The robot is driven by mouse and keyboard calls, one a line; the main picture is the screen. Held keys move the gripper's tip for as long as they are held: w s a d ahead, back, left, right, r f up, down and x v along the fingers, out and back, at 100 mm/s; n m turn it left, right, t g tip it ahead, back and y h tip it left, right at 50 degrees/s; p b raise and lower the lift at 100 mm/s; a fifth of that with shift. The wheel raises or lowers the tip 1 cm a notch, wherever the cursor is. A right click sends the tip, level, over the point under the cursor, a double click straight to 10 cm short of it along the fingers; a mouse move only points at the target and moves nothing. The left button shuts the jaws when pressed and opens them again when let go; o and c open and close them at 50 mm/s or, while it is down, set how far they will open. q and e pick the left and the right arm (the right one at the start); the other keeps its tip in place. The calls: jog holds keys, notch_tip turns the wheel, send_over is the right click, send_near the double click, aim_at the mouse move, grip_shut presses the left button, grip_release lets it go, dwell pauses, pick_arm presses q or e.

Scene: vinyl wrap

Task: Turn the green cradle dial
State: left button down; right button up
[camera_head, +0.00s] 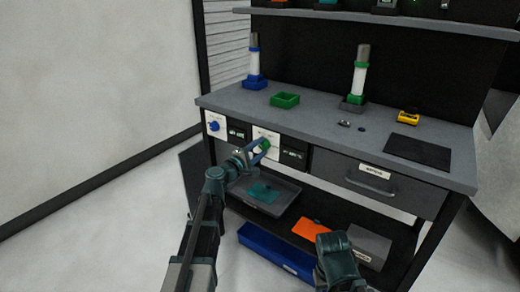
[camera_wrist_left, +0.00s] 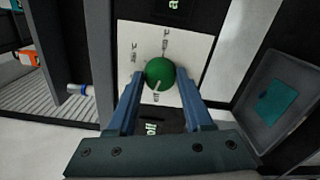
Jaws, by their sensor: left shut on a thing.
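The green cradle dial (camera_head: 264,144) sits on a white panel (camera_head: 272,152) on the front of the workbench. It is round, and in the left wrist view the dial (camera_wrist_left: 160,73) shows a pale pointer mark at its lower edge. My left gripper (camera_head: 258,150) is at the panel, its two blue fingers on either side of the dial and shut on it. The fingers also show in the left wrist view (camera_wrist_left: 158,90). My right gripper's fingertips are not visible; only part of that arm shows at the bottom of the head view.
A blue dial (camera_head: 214,126) is on another white panel to the left. A grey tray (camera_head: 290,205) lies below the dials, and a blue bin (camera_head: 275,252) is lower. A drawer (camera_head: 372,178) is to the right. The benchtop holds blue-based and green-collared cylinders and a green square tray (camera_head: 285,100).

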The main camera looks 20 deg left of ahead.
pick_arm(q)
jog(key=shift+n, duration=1.5)
jog(key=shift+c, duration=1.6)
grip_release()
jog(key=shift+s, duration=0.1)
jog(key=v, duration=1.3)
jog(key=shift+s+a, duration=0.15)
jog(key=shift+s, duration=0.2)
